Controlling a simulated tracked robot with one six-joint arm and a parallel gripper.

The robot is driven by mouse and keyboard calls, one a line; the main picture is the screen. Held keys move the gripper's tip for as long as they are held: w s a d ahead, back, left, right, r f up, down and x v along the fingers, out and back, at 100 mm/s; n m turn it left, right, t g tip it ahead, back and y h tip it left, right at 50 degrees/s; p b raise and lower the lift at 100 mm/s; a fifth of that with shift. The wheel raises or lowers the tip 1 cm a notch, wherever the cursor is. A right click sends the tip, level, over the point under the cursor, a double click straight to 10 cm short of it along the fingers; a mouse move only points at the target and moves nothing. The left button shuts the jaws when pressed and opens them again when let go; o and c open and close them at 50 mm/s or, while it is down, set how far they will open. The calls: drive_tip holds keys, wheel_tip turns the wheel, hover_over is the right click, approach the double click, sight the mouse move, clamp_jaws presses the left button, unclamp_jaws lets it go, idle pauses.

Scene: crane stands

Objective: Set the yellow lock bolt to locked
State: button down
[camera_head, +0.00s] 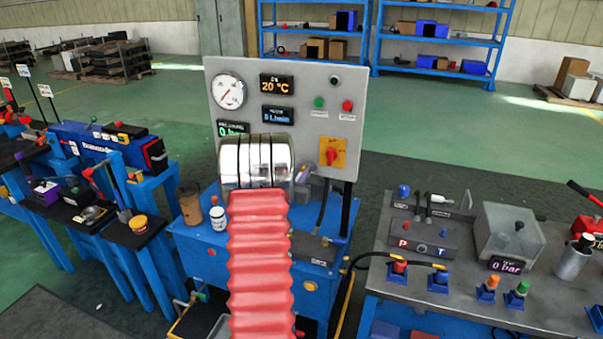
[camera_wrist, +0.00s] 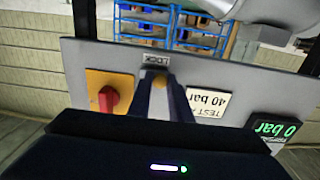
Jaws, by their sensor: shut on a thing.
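In the wrist view, which looks at the grey panel upside down, the two dark fingers of my gripper (camera_wrist: 160,90) reach up to the panel. They are shut on the yellow lock bolt (camera_wrist: 159,80), and only a small yellow part shows between the tips. A label reading LOCK (camera_wrist: 154,58) is on the panel right by the tips. The fingers hide most of the bolt, so I cannot tell its setting. In the head view my arm covers this part of the panel, and neither the bolt nor the fingertips can be made out.
A red rotary knob on a yellow plate (camera_wrist: 108,98) is left of the fingers. A white 40 bar sign (camera_wrist: 208,98) and a green 0 bar display (camera_wrist: 279,130) are to the right. In the head view, a grey bench (camera_head: 455,275) with fittings stands at right.

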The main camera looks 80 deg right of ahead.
drive_tip(key=shift+s, duration=0.15)
drive_tip(key=shift+s+a, duration=0.2)
drive_tip(key=shift+s, duration=2.15)
drive_tip(key=c, duration=1.7)
unclamp_jaws()
drive_tip(key=shift+c, duration=0.2)
drive_tip(key=shift+o, duration=0.4)
drive_tip(key=w+a, duration=0.1)
drive_tip(key=a, duration=1.2)
drive_tip(key=shift+w+a, duration=0.15)
drive_tip(key=shift+a, duration=0.25)
